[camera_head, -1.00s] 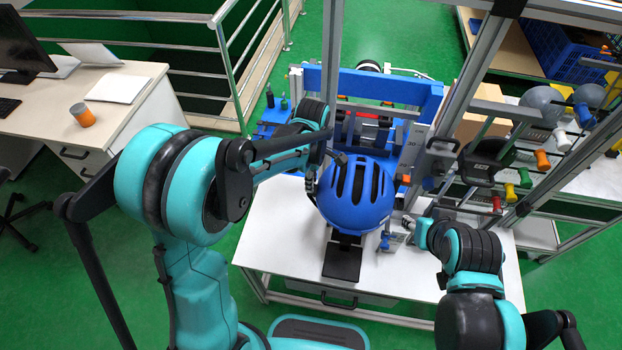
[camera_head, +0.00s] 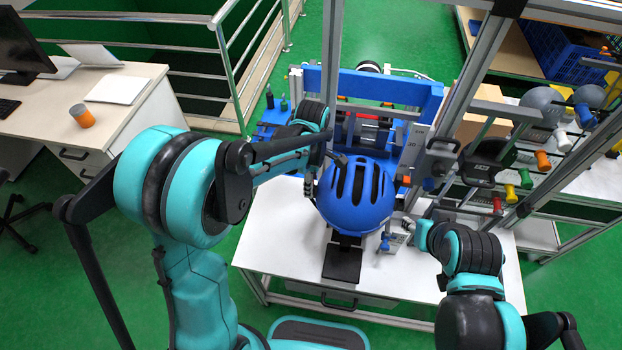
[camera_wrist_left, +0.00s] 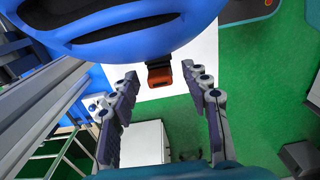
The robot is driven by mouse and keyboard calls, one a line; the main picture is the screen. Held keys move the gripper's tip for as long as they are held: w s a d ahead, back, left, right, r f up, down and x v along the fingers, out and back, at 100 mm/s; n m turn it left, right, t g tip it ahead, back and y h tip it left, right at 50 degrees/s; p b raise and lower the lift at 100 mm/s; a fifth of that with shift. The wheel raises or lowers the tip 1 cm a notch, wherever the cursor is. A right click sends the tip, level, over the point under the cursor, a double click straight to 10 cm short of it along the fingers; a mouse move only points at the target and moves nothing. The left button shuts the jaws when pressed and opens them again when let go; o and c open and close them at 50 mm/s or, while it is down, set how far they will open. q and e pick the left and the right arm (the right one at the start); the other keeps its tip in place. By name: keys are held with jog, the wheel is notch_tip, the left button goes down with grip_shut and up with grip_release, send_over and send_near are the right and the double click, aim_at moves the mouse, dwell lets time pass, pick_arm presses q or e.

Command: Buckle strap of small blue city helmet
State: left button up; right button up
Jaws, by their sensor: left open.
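The small blue helmet (camera_head: 355,195) with dark vents sits upright above the white table, over a black stand (camera_head: 342,262). My left gripper (camera_head: 312,188) is at its left side, mostly hidden by my arm and the helmet. In the left wrist view the helmet (camera_wrist_left: 140,28) fills the top. My left gripper's (camera_wrist_left: 160,76) two fingers are spread apart. A small dark and orange-red piece (camera_wrist_left: 159,74) shows between the fingertips, below the helmet rim; I cannot tell whether it is the strap's buckle. My right gripper (camera_head: 406,226) is close to the helmet's right side, its jaws too small to read.
The white table (camera_head: 290,235) has bare surface around the stand. A blue-framed machine (camera_head: 372,85) stands behind the helmet. A metal upright (camera_head: 462,95) and a rack with coloured handles (camera_head: 542,160) stand at the right. A desk (camera_head: 105,105) is at the far left.

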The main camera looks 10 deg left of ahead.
pick_arm(q)
notch_tip(320, 180, up, 12)
dwell(0.5)
jog(key=s+a+f+m+t+b, duration=0.3)
jog(key=s+a+f+m+b, duration=0.1)
jog(key=s+m, duration=0.3)
jog(key=s+a+f+m+t+b, duration=0.4)
jog(key=s+f+m+b, duration=0.2)
jog(key=s+m, duration=0.2)
jog(key=m, duration=0.2)
jog(key=shift+s+a+f+m, duration=0.15)
jog(key=shift+a+f+m, duration=0.05)
jog(key=shift+a+m, duration=0.15)
dwell(1.0)
